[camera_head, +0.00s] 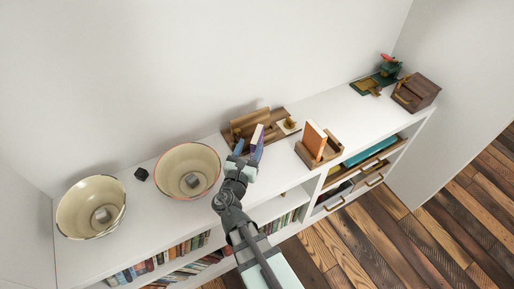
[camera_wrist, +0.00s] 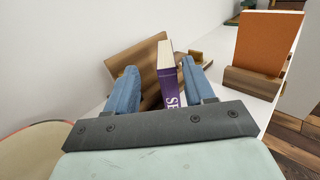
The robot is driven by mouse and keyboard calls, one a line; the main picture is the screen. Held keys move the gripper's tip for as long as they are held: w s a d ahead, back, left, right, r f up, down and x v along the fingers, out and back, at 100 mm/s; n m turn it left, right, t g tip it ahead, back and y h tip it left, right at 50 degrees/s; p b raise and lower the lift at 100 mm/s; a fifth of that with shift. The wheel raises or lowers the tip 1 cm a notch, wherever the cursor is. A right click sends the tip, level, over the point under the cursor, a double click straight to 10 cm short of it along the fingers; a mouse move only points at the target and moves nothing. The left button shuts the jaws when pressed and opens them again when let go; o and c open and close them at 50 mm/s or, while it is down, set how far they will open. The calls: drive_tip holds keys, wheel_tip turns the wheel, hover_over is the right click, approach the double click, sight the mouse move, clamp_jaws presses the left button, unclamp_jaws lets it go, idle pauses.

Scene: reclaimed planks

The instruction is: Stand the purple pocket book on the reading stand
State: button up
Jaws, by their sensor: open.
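The purple pocket book (camera_wrist: 171,92) stands upright between my gripper's blue fingers in the wrist view, its pale page edge upward and purple spine with white letters facing me. It also shows in the head view (camera_head: 257,138). My gripper (camera_wrist: 159,68) is open around the book; the right finger is close to it, with a wider gap at the left finger. The wooden reading stand (camera_wrist: 133,62) has its tilted back board just behind the book; it also shows in the head view (camera_head: 241,122). The book's lower end is hidden, so I cannot tell what it rests on.
A wooden holder (camera_head: 328,154) with an orange book (camera_head: 314,140) stands to the right. Two cream bowls (camera_head: 187,170) (camera_head: 91,207) and a small black cube (camera_head: 141,174) are on the left. A wooden box (camera_head: 416,93) sits far right. White shelf top between is clear.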

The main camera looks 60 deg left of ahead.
sight(261, 126)
drive_tip(key=shift+w+d+f+x, duration=0.1)
drive_tip(key=shift+x, duration=1.5)
drive_tip(key=shift+w+d+f+x, duration=0.1)
drive_tip(key=shift+w+f+x, duration=0.05)
drive_tip(key=shift+x, duration=1.45)
drive_tip(key=shift+c, duration=0.2)
clamp_jaws()
